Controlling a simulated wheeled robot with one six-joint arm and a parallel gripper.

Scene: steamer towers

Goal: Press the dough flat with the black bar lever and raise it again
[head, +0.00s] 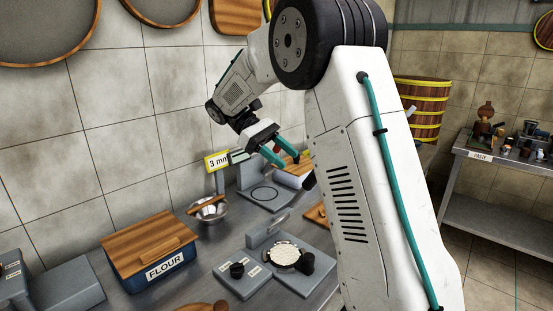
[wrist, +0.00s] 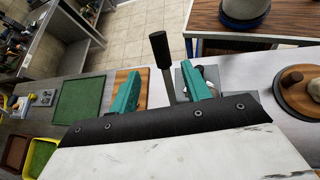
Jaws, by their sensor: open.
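My gripper (head: 284,154) has two teal fingers, spread apart and empty, above the back of the counter. It also shows in the wrist view (wrist: 168,93). There a lever (wrist: 160,50) with a black grip on a grey stem stands between and beyond the fingers. I cannot tell whether it touches them. Pale round dough (head: 285,254) lies on a grey plate at the front of the counter in the head view, beside black knobs. A grey press stand (head: 262,193) with a ring marked on its base stands behind it. My arm hides part of this area.
A blue flour box (head: 155,265) with a wooden lid stands at the left. A metal bowl (head: 208,210) and a yellow 3 mm sign (head: 216,160) are near the wall. A side table (head: 490,200) with small items stands at the right. The wrist view shows a green mat (wrist: 78,105).

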